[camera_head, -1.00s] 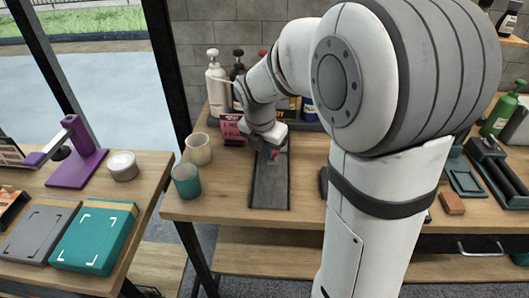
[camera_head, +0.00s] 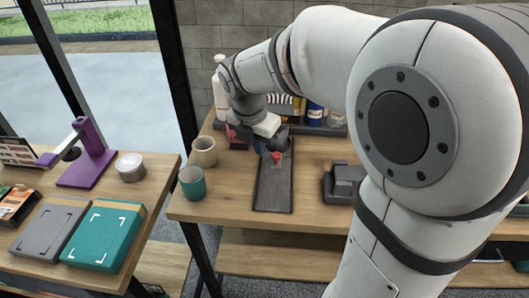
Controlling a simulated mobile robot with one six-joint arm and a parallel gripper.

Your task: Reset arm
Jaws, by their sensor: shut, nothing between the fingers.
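My gripper (camera_head: 268,143) is at the end of my bent white arm, over the back end of a dark grey tray (camera_head: 273,190) on the wooden workbench. The gripper is shut with nothing in it. A small red item (camera_head: 277,156) shows at the tray's back part, just below and beside the gripper; whether they touch I cannot tell. My arm fills much of the right side and hides part of the bench.
A cream cup (camera_head: 203,152) and a teal cup (camera_head: 192,182) stand left of the tray. Bottles (camera_head: 315,114) stand behind. A dark block-shaped item (camera_head: 343,184) lies to the right. The left table (camera_head: 150,205) holds a teal box (camera_head: 101,236).

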